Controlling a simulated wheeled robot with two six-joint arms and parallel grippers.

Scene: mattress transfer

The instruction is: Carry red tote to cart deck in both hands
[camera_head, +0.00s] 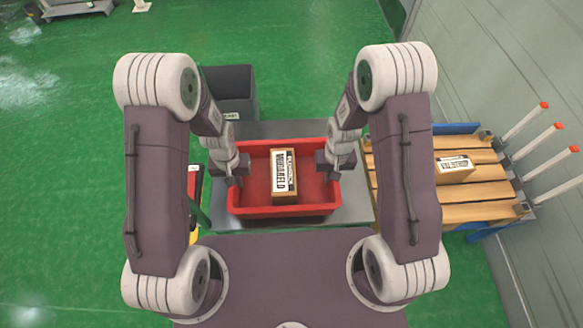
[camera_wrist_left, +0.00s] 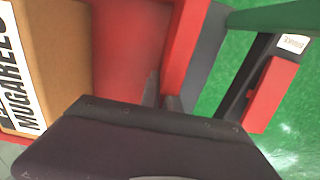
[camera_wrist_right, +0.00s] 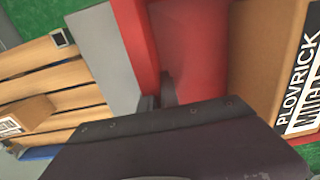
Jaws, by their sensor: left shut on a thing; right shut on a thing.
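The red tote (camera_head: 285,210) is in the middle of the head view, over a grey metal surface (camera_head: 352,208). I cannot tell whether it rests on that surface or hangs just above it. A cardboard box (camera_head: 284,195) with a black and white label stands inside. My left gripper (camera_head: 232,181) is shut on the tote's left wall, my right gripper (camera_head: 333,176) on its right wall. The wall shows beside the jaws in the left wrist view (camera_wrist_left: 185,45) and the right wrist view (camera_wrist_right: 135,40). The fingertips are mostly hidden.
A slatted wooden platform (camera_head: 440,198) on a blue frame stands at the right, with a small carton (camera_head: 453,169) on it and red-tipped white posts (camera_head: 526,121) at its far side. A dark grey bin (camera_head: 230,85) stands behind the tote.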

